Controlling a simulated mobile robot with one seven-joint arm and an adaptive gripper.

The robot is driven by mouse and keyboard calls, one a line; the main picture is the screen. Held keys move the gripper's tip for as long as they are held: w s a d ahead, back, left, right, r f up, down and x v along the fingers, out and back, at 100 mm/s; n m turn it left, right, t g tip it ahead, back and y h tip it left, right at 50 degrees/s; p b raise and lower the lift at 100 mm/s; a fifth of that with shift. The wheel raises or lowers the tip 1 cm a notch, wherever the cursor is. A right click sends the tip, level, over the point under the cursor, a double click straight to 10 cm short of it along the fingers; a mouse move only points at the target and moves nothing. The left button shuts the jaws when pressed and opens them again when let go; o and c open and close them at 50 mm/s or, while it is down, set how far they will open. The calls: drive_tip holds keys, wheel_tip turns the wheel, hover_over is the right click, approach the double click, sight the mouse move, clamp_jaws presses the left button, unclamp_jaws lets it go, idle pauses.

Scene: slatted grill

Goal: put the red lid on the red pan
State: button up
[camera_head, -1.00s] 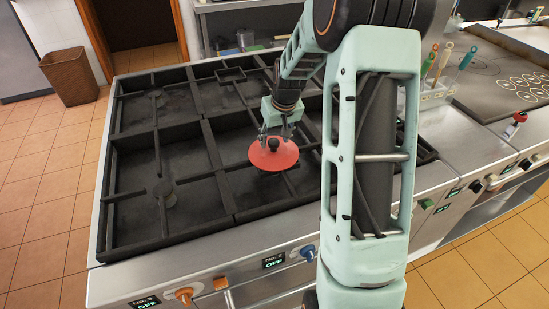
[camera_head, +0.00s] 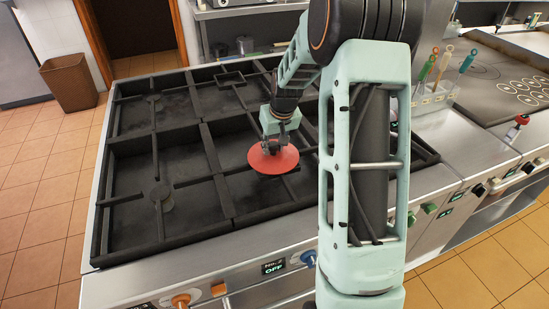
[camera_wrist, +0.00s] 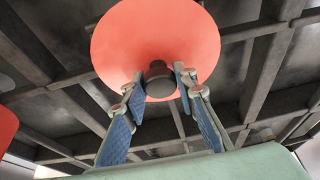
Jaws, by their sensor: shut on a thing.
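The red lid (camera_head: 262,162), a round disc with a dark knob (camera_wrist: 158,80), is at the front middle of the black grill in the head view. The lid also fills the top middle of the wrist view (camera_wrist: 155,30). My gripper (camera_head: 272,146) is over the lid, its two fingers (camera_wrist: 160,82) shut on the knob from both sides. I cannot tell whether the lid touches the grate bars. A red piece (camera_wrist: 6,122) shows at the left edge of the wrist view; it may be the red pan. No pan shows in the head view, where my arm hides part of the grill.
The slatted grill (camera_head: 205,150) has raised black bars, and its left side is bare. A utensil holder (camera_head: 432,100) stands to the right of my arm. Control knobs (camera_head: 181,300) line the front edge. A brown bin (camera_head: 70,82) stands on the floor at left.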

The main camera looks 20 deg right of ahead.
sight(272, 141)
clamp_jaws()
drive_tip(key=shift+r+p, duration=1.5)
drive_tip(key=shift+r, duration=1.05)
